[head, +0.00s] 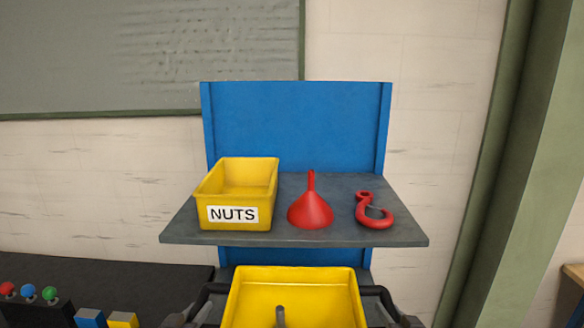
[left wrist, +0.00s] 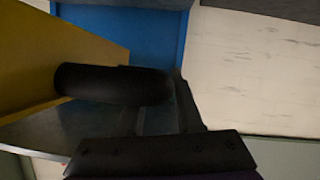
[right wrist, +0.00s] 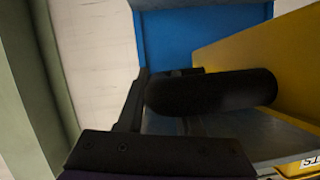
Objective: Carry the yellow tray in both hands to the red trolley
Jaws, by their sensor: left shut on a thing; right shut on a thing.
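The yellow tray (head: 295,275) is at the bottom centre of the head view, cut off by the lower edge. A grey rod-like thing (head: 281,317) shows inside it. Black handles stick out at its sides. My left gripper (head: 192,316) is shut on the left handle (left wrist: 110,84), beside the yellow wall (left wrist: 60,50) in the left wrist view. My right gripper (head: 402,318) is shut on the right handle (right wrist: 210,90), beside the yellow wall (right wrist: 285,60) in the right wrist view. The red trolley is not in view.
A blue-backed stand (head: 295,125) with a grey shelf (head: 345,238) is straight ahead. On it are a yellow NUTS bin (head: 236,190), a red funnel (head: 311,208) and a red hook (head: 376,216). A dark bench (head: 120,275) with coloured items is at left, a green post (head: 525,150) at right.

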